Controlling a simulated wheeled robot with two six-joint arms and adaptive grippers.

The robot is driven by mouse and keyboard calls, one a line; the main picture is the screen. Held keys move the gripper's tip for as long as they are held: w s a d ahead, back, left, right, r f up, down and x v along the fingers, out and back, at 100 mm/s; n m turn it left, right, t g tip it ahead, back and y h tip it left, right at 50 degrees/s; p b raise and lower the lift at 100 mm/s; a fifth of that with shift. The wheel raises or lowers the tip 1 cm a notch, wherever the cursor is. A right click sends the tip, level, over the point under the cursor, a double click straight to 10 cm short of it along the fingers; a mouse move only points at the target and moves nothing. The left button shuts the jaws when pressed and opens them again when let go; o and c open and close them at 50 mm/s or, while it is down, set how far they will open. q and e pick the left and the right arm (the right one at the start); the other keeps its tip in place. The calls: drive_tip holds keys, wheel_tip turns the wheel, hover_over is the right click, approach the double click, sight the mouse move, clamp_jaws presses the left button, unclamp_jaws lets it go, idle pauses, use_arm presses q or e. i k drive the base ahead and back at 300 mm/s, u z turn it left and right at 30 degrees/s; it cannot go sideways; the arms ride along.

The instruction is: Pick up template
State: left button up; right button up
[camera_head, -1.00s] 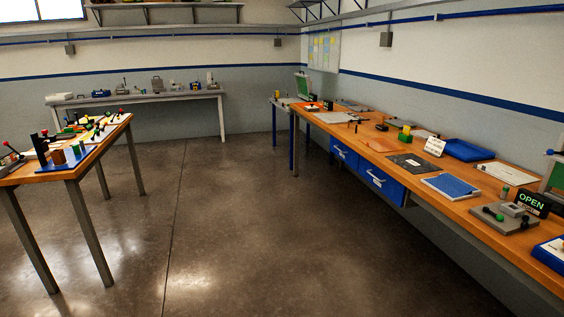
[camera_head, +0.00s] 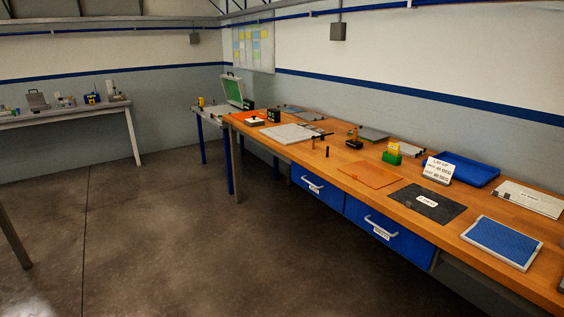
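Neither of my grippers is in view. Several flat pieces lie on the long wooden bench (camera_head: 295,154) at the right, and I cannot tell for certain which one is the template. One is a thin orange sheet (camera_head: 369,174). One is a dark sheet (camera_head: 427,203) with a small white label too small to read surely. One is a blue panel in a pale frame (camera_head: 501,242) near the right. A pale grey flat board (camera_head: 291,134) lies farther back.
A white sign (camera_head: 438,171), a blue tray (camera_head: 461,169) and a green-and-yellow block (camera_head: 392,154) stand behind the sheets. Blue drawers (camera_head: 388,232) with handles hang under the bench edge. An open green-lined case (camera_head: 232,91) stands at the far end. The floor (camera_head: 160,230) in front is clear.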

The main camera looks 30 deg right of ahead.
sight(375, 177)
drive_tip(key=z, duration=0.15)
drive_tip(key=i, duration=1.25)
drive_tip(key=z, duration=0.95)
drive_tip(key=i, duration=0.95)
drive_tip(key=z, duration=0.75)
